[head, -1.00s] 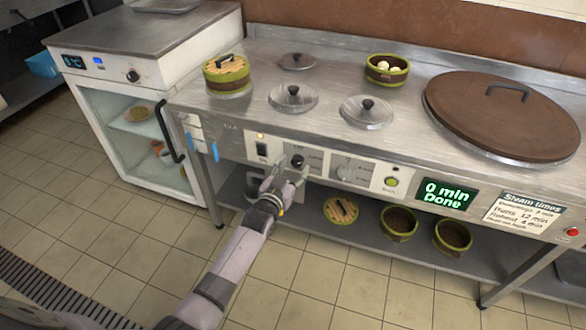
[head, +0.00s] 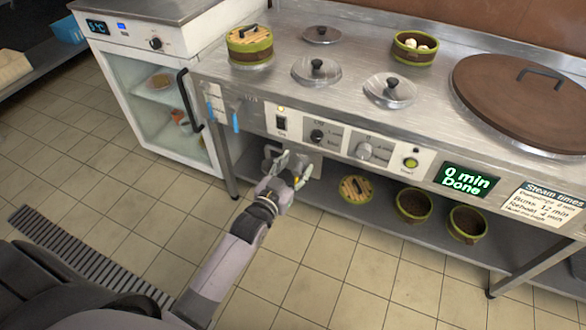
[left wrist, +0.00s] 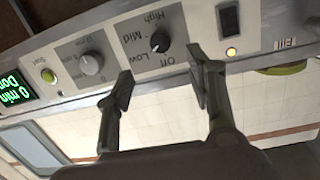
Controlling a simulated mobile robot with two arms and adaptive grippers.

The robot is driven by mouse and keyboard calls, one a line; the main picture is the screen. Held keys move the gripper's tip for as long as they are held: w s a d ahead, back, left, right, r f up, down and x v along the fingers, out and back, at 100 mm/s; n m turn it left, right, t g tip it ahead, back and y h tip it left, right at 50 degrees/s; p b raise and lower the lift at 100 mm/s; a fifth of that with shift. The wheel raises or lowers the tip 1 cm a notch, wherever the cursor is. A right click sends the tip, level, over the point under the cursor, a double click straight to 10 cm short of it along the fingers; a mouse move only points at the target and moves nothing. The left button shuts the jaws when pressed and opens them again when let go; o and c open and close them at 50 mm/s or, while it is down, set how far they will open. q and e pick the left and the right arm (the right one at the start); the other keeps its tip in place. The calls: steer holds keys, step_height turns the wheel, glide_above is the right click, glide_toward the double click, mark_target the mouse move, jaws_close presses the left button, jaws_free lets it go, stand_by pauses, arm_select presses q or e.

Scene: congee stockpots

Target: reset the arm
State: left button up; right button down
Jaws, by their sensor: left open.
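My left gripper (head: 291,166) is open and empty, low in front of the steam counter's control panel. In the left wrist view its two fingers (left wrist: 161,82) stand apart, with the panel upside down beyond them. The black knob (head: 317,136), marked Off, Low, Mid and High, sits above and to the right of the fingertips in the head view. It also shows in the left wrist view (left wrist: 159,41), with a visible gap to the fingers. I cannot tell its exact setting. My right gripper is not in view.
A grey knob (head: 364,149), a lit green button (head: 411,163) and a display (head: 466,181) reading "0 min Done" are on the panel. Baskets, one lidded (head: 356,188), stand on the lower shelf. The tiled floor (head: 320,265) in front is clear.

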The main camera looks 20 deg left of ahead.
arm_select(q)
steer(key=shift+s+r, duration=0.1)
steer(key=shift+s, duration=0.45)
steer(key=s+d+f+g, duration=0.1)
steer(key=s+f+g, duration=0.4)
steer(key=s+f, duration=0.65)
steer(key=s+f+g, duration=0.6)
steer(key=s+f, duration=0.3)
steer(key=f, duration=0.5)
steer(key=s+a+f+g+p, duration=0.1)
steer(key=s+f+g+p, duration=0.1)
steer(key=s+p, duration=0.6)
steer(key=s+a+f+g+y+p, duration=0.1)
steer(key=s+p, duration=0.7)
steer(key=s, duration=1.1)
step_height(320, 180, down, 2)
steer(key=shift+s+a+m+g, duration=0.15)
steer(key=shift+a+m+g, duration=0.15)
steer(key=shift+a+g, duration=0.55)
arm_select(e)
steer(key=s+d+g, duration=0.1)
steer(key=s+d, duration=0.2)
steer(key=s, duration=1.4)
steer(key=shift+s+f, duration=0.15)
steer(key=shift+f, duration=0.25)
arm_select(q)
steer(key=shift+d, duration=0.15)
